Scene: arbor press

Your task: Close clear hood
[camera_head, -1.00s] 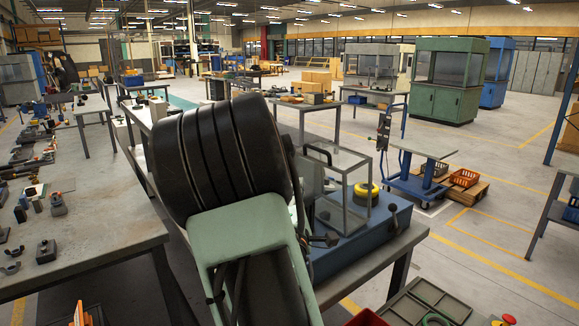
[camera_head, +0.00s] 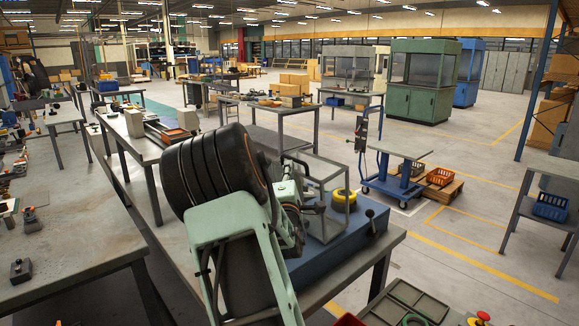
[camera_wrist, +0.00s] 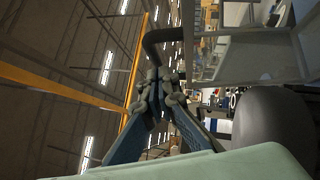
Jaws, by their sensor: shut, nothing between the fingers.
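The clear hood (camera_head: 325,192) is a see-through box with a grey frame on the blue base (camera_head: 345,240) of the press. A black bar handle (camera_head: 299,158) shows at its upper left. I cannot tell how far the hood stands open. In the wrist view, the hood's grey frame (camera_wrist: 245,38) fills the upper right, and the bent black handle (camera_wrist: 160,36) lies just beyond my fingertips. My gripper (camera_wrist: 158,76) is shut and empty, pointing towards the handle; contact is not clear. In the head view my arm hides most of the gripper and the press.
A yellow ring (camera_head: 344,197) sits on the blue base beside the hood, and a lever with a black knob (camera_head: 370,213) stands at its right. A blue lift cart (camera_head: 400,180) is beyond the bench. A green-grey tray (camera_head: 412,300) is at the front right. Open floor lies right.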

